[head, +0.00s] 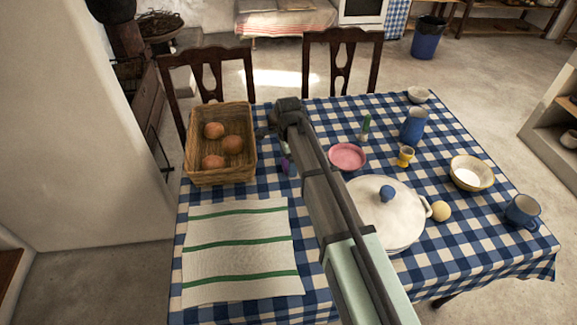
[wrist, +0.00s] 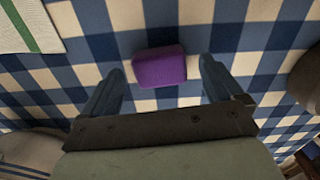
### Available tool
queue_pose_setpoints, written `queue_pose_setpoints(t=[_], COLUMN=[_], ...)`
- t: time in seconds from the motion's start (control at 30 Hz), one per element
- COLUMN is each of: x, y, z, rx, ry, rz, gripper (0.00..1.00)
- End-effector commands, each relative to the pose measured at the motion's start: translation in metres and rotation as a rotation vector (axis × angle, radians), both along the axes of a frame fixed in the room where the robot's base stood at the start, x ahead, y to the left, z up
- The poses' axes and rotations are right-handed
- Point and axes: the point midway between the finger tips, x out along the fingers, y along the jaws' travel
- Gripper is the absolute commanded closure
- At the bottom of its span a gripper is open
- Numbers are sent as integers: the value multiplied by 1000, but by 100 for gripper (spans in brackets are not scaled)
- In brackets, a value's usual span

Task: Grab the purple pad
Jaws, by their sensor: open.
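The purple pad (wrist: 159,67) lies on the blue and white checked tablecloth in the wrist view. It is a small block with rounded corners. My gripper (wrist: 160,78) is open, with one finger to the left of the pad and one to the right, both apart from it. In the head view only a bit of the purple pad (head: 286,166) shows beside my arm. My gripper (head: 272,128) is mostly hidden there behind the arm. The height of the fingers above the cloth is hard to tell.
A wicker basket (head: 222,176) with several round brown items stands to the left. A striped towel (head: 240,228) lies in front of it. A white lidded pot (head: 395,222), a pink dish (head: 347,157) and a blue jug (head: 413,126) stand to the right of my arm.

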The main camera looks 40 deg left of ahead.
Motion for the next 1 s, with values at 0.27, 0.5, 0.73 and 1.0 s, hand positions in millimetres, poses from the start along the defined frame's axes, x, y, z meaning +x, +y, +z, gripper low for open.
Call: queue_pose_setpoints(t=[0.27, 0.5, 0.73, 1.0], x=[0, 0, 0, 0], y=[0, 0, 0, 0], z=[-13, -13, -13, -13], rx=[1, 1, 1, 0], ry=[-1, -1, -1, 0], rz=[0, 0, 0, 0], gripper=[6, 22, 44, 66])
